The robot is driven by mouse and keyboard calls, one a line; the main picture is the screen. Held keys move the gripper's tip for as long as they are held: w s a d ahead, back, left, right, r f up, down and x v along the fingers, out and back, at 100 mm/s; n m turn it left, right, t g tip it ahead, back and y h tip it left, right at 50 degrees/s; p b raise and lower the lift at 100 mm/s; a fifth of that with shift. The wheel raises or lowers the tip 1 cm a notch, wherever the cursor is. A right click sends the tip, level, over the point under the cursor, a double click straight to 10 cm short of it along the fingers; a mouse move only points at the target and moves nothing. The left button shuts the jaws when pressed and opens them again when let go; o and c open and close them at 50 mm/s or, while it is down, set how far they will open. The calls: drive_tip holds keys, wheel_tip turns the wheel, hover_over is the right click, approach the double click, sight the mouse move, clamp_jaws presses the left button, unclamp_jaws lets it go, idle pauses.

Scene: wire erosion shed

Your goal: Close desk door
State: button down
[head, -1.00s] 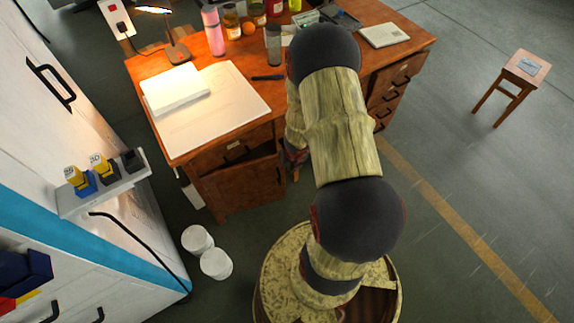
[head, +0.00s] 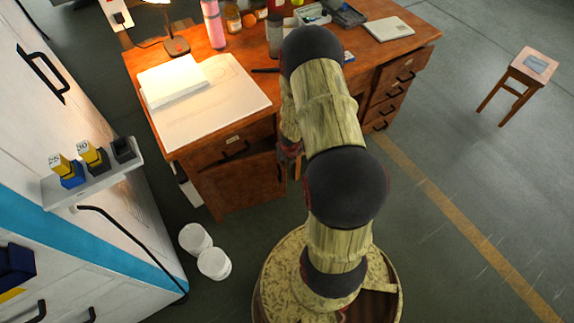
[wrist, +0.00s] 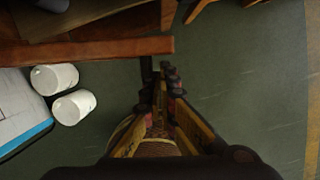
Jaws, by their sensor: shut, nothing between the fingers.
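The wooden desk (head: 222,142) has a brown cabinet door (head: 240,187) low on its left side, under a drawer. The door stands ajar; the wrist view shows its top edge (wrist: 85,50) away from the desk, with part of the inside visible behind it. My gripper (wrist: 167,70) is shut and empty, pointing down beside the door's free end, close to a dark upright handle (wrist: 146,68). I cannot tell whether it touches the door. In the head view my gripper (head: 291,150) is partly hidden by my arm.
White tubs (head: 205,252) stand on the floor left of the door. A white cabinet (head: 110,180) with a small shelf is at the left. A wooden stool (head: 525,72) stands far right.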

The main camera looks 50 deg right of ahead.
idle(0.4)
drive_tip(key=shift+n, duration=0.7)
drive_tip(key=w+d+p, duration=0.1)
drive_tip(key=w+p, duration=0.1)
drive_tip(key=w+d+p, duration=0.1)
drive_tip(key=w+p, duration=0.1)
drive_tip(key=shift+w+d, duration=0.15)
drive_tip(key=shift+d, duration=0.05)
